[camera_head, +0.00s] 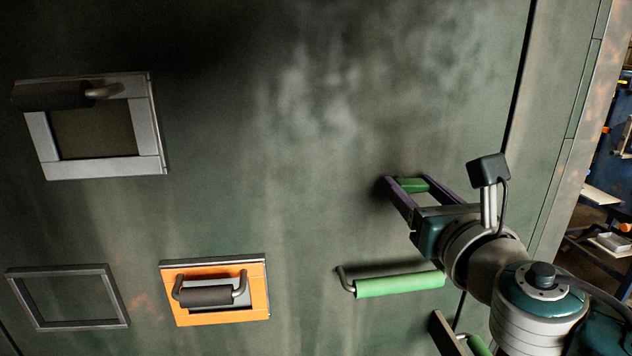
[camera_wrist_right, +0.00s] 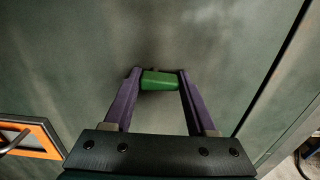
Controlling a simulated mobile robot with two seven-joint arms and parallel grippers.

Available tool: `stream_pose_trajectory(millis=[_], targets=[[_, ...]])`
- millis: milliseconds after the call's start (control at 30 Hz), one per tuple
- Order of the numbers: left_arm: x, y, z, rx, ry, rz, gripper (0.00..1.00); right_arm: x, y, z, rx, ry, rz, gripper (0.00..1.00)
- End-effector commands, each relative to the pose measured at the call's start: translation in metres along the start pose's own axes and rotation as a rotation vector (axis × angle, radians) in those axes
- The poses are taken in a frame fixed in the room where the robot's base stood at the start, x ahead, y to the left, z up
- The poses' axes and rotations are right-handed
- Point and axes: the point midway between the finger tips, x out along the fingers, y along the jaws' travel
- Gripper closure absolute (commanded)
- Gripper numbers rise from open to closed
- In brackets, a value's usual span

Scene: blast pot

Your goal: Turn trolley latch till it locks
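The trolley latch appears to be the small green piece (camera_head: 411,185) on the dark green panel, right of centre in the head view. It also shows as a short green block (camera_wrist_right: 160,80) in the right wrist view. My right gripper (camera_head: 413,184) reaches in from the lower right, with its purple fingers on either side of the green piece. In the wrist view both fingertips (camera_wrist_right: 160,76) appear to touch its ends. The latch's mount behind it is hidden. My left gripper is not in view.
A light green bar handle (camera_head: 400,284) sits below the gripper. An orange framed plate (camera_head: 264,292) with a dark handle, a grey framed window (camera_head: 150,130) and an empty dark frame (camera_head: 67,325) are at left. Cluttered shelving (camera_head: 612,240) stands far right. The panel's middle is clear.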

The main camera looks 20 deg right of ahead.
Motion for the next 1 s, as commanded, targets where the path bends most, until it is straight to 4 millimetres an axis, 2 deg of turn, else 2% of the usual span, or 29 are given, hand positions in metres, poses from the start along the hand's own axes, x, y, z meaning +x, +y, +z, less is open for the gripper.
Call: stream_pose_trajectory(millis=[33, 400, 500, 767, 1000], targets=[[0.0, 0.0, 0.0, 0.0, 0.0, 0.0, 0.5, 0.0, 0.0, 0.0, 0.0, 0.0, 0.0, 0.5], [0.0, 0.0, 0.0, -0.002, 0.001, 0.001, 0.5, 0.0, 0.0, 0.0, 0.0, 0.0, 0.0, 0.92], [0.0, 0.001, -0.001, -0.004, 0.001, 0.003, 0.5, 0.0, 0.0, 0.0, 0.0, 0.0, 0.0, 1.0], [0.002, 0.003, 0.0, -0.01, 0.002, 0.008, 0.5, 0.0, 0.0, -0.001, 0.028, 0.0, 0.0, 1.0], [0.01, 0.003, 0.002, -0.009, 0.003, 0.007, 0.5, 0.0, 0.0, -0.003, 0.154, -0.001, -0.001, 1.0]])
